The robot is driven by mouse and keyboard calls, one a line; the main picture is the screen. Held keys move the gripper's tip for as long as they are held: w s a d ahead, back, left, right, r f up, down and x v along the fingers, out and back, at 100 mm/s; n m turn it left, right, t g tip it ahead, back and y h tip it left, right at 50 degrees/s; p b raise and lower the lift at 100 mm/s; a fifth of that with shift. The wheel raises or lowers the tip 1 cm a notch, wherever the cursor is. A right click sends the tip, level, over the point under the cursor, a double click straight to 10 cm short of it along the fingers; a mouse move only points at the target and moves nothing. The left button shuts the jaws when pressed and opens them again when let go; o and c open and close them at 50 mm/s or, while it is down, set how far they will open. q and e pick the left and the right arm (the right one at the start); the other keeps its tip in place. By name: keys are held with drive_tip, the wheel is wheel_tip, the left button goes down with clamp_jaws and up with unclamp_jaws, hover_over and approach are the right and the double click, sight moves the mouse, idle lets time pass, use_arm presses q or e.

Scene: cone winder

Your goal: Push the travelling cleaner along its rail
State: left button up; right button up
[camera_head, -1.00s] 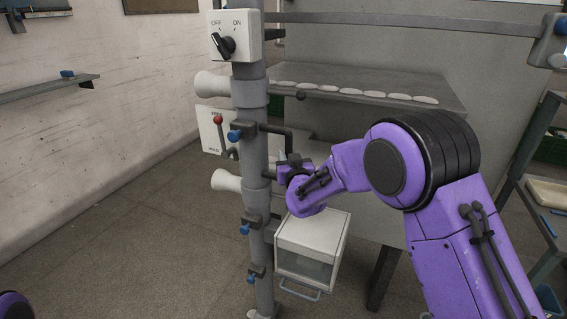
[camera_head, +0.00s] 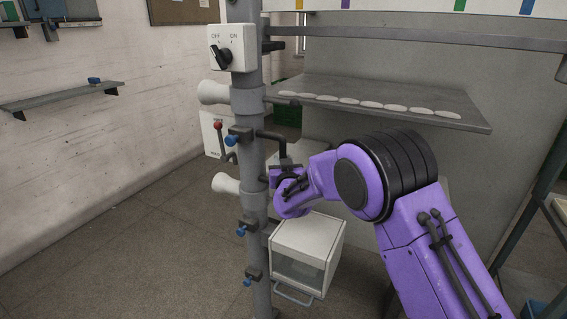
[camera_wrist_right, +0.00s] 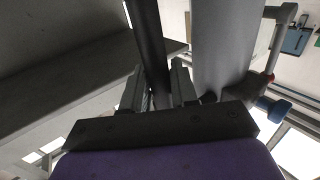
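The travelling cleaner appears to be the upright grey pipe (camera_head: 249,110) with white trumpet nozzles (camera_head: 214,92), an OFF/ON switch box (camera_head: 233,48) and a white bin (camera_head: 306,245) low on its right. A dark handle bar (camera_head: 283,145) stands out from the pipe's right side. My right gripper (camera_head: 287,172) is at this bar. In the right wrist view the bar (camera_wrist_right: 148,40) runs between the two fingers (camera_wrist_right: 159,88), which look closed against it, with the pipe (camera_wrist_right: 223,45) beside them. My left gripper is out of view.
A grey shelf (camera_head: 460,105) with several pale discs stands behind the pipe. A horizontal rail (camera_head: 420,38) crosses above it. A red-knobbed lever (camera_head: 218,127) on a white plate is left of the pipe. A wall shelf (camera_head: 60,97) is at left. Floor left of the pipe is clear.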

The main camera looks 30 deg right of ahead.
drive_tip(key=shift+o, duration=1.4)
drive_tip(key=shift+d, duration=0.15)
drive_tip(key=shift+f, duration=0.1)
drive_tip(key=shift+s, duration=0.25)
drive_tip(key=b+v, duration=0.3)
drive_tip(key=v, duration=0.7)
